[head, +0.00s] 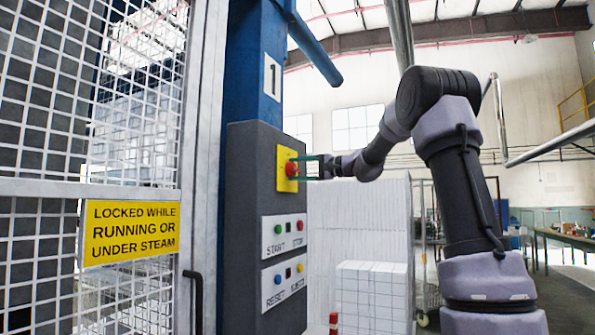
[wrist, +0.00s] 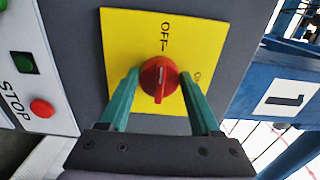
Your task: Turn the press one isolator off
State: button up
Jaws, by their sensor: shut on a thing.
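The press one isolator is a red rotary knob (head: 291,169) on a yellow plate (head: 284,184), high on the grey control box under the number 1 sign. My gripper (head: 300,168) reaches it from the right, with its green fingers at the knob. In the wrist view my gripper (wrist: 159,82) is shut on the red knob (wrist: 159,79), one finger on each side. The OFF mark is above the knob there and the ON mark is at its right, partly hidden by a finger. The knob's raised bar runs roughly up and down, in line with the OFF mark.
The grey control box (head: 249,220) also carries a START/STOP plate (head: 284,238) and a RESET plate (head: 284,280) below the isolator. A mesh guard (head: 45,130) with a yellow warning sign (head: 130,231) stands left. White foam blocks (head: 365,290) are stacked behind.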

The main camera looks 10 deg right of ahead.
jog(key=shift+f, duration=0.1)
jog(key=o, duration=1.4)
jog(key=shift+c, duration=0.2)
jog(key=v, duration=1.1)
